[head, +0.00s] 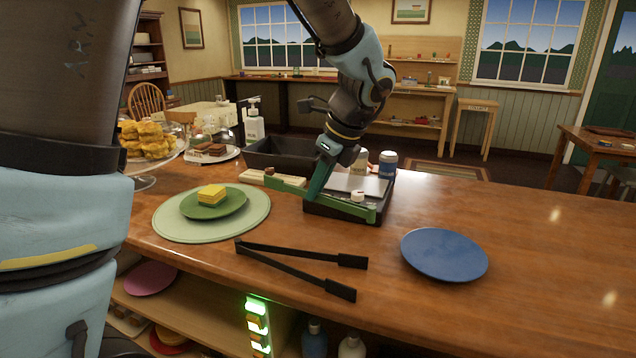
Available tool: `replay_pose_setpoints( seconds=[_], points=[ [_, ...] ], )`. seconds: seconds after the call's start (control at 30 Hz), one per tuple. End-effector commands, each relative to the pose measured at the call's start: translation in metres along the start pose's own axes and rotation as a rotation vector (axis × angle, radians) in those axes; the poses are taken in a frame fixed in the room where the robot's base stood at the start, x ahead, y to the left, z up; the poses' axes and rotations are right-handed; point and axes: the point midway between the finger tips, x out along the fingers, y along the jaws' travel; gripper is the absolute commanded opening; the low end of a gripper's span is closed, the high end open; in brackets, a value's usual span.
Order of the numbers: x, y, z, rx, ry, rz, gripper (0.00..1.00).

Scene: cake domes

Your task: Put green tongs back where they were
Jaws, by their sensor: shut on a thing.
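The green tongs (347,206) lie slantwise across the front of a black tray-like stand (328,212), their left end (284,181) reaching past it toward the back left. My gripper (317,190) points down at the middle of the tongs and is shut on them. Its fingers hide part of the tongs. I cannot tell whether the tongs touch the stand or hang just above it. A pair of black tongs (290,253) lies open on the wooden counter in front.
A green plate with yellow cake (212,194) sits on a pale green mat (175,226) at left. A blue plate (443,253) lies at right. A black bin (275,153) and a blue jar (388,163) stand behind. The counter's right side (540,235) is clear.

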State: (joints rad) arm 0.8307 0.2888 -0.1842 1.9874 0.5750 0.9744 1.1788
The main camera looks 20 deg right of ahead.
Motion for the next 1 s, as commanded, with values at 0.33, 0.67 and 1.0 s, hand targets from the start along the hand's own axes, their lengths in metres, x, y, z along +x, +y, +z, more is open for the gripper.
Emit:
replay_pose_setpoints(
  seconds=[0.33, 0.67, 1.0],
  points=[
    [0.048, 0.0, -0.021, 0.002, 0.001, 0.002, 0.0],
    [0.075, 0.0, -0.033, 0.002, 0.0, 0.002, 0.0],
    [0.079, 0.0, -0.035, 0.001, 0.0, 0.001, 0.0]
  ],
)
